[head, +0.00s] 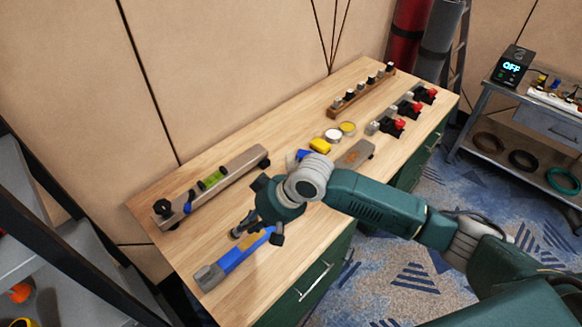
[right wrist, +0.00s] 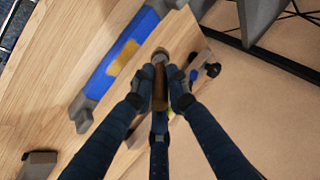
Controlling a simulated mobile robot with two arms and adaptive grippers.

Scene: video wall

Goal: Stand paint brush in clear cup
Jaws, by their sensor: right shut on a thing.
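My right gripper (head: 255,233) is over the near left part of the workbench, beside a blue block with a yellow patch and grey ends (head: 236,258). In the right wrist view its dark fingers are shut on a narrow brown piece (right wrist: 160,88), which looks like the paint brush's handle. A greyish rounded shape shows just past it; I cannot tell whether it is part of the brush. In the head view the gripper and arm hide most of the held piece. I cannot make out a clear cup with certainty. My left gripper is not in view.
A long rack (head: 225,180) with a green level-like piece lies along the bench's back left. A brown rack (head: 362,92) and several red-black clamps (head: 392,126) are farther right.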

